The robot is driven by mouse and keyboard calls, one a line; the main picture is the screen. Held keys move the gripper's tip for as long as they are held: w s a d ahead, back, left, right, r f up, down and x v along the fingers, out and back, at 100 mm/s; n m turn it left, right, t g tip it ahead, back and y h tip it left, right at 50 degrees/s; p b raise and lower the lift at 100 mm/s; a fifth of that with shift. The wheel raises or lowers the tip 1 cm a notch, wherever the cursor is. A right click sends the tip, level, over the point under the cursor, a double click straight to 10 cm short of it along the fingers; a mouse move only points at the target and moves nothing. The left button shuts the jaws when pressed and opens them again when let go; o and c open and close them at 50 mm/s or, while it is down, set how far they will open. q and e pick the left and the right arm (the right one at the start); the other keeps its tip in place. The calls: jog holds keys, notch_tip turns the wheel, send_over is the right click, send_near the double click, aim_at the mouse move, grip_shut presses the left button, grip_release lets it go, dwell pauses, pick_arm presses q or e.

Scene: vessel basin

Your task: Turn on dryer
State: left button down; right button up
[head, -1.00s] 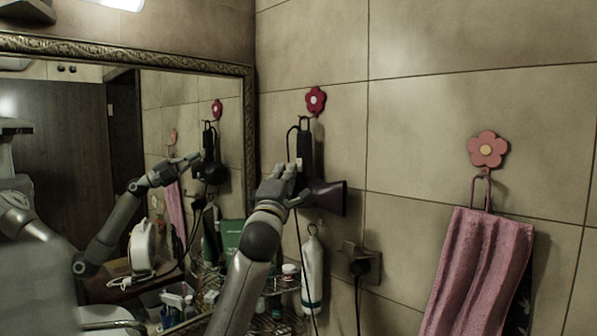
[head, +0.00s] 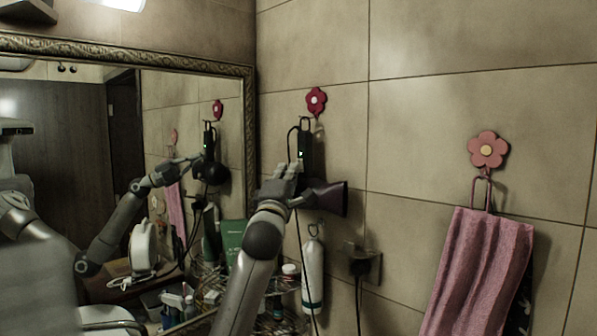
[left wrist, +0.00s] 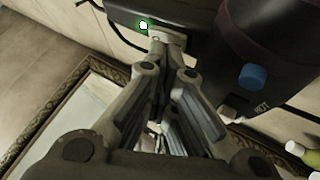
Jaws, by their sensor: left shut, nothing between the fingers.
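The dark hair dryer (head: 326,196) hangs on the tiled wall from a hook under a red flower, its handle up and its wide nozzle pointing right. A small green light shows on its handle in the head view. My left gripper (head: 281,178) is in front of the dryer and covers part of it. In the left wrist view the gripper (left wrist: 165,42) is shut and empty, its fingertips at the dryer's handle (left wrist: 185,14) beside a lit green light. A blue button (left wrist: 252,76) shows on the dryer body. My right gripper is not in view.
A mirror (head: 150,68) with an ornate frame is at the left. A wire shelf (head: 275,322) with bottles stands below my arm. A white bottle (head: 312,275) and a wall socket with a plug (head: 361,266) are below the dryer. A pink towel (head: 482,270) hangs at the right.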

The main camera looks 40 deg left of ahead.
pick_arm(q)
jog(key=shift+s, duration=0.2)
jog(key=shift+s, duration=0.6)
jog(key=s, duration=0.3)
jog(key=s+b, duration=0.1)
jog(key=s, duration=0.1)
jog(key=shift+a+r, duration=0.25)
jog(key=shift+r, duration=0.1)
jog(key=shift+f, duration=0.15)
dwell(0.4)
